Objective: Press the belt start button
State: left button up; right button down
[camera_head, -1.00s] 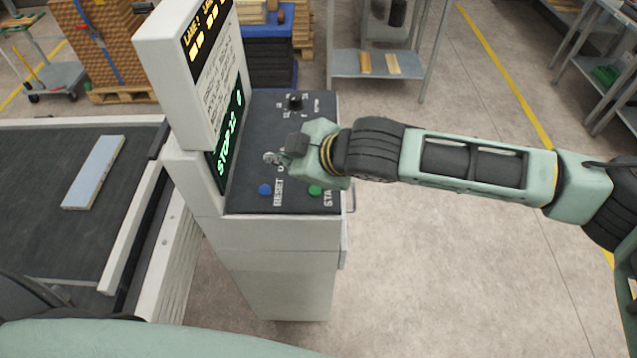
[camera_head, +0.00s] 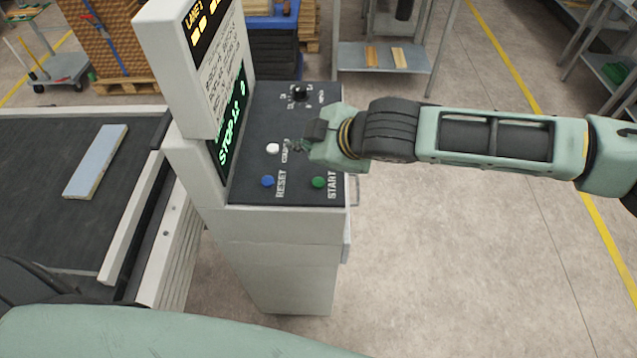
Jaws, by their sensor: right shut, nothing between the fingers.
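The control console (camera_head: 245,195) has a dark sloping panel. A green button (camera_head: 319,182) beside the word START is at its near right and is fully visible. A blue button (camera_head: 267,181) beside RESET is to its left. A white button (camera_head: 272,148) sits farther back; its label is partly covered. A black knob (camera_head: 300,92) is at the top. My right gripper (camera_head: 293,146) is shut and empty above the panel, right of the white button and beyond the green one. My left gripper is not in view.
A conveyor belt (camera_head: 50,220) with a pale blue board (camera_head: 96,160) lies left of the console. A metal shelf table (camera_head: 385,57) stands behind. The floor right of the console is clear.

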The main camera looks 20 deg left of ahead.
jog(key=b, duration=0.5)
send_over(318, 183)
jog(key=a, duration=0.2)
jog(key=f, duration=0.3)
jog(key=s+f, duration=0.1)
jog(key=f, duration=0.1)
jog(key=shift+d+f, duration=0.25)
jog(key=shift+f, duration=0.85)
jog(key=shift+f, duration=0.2)
jog(key=shift+f, duration=0.25)
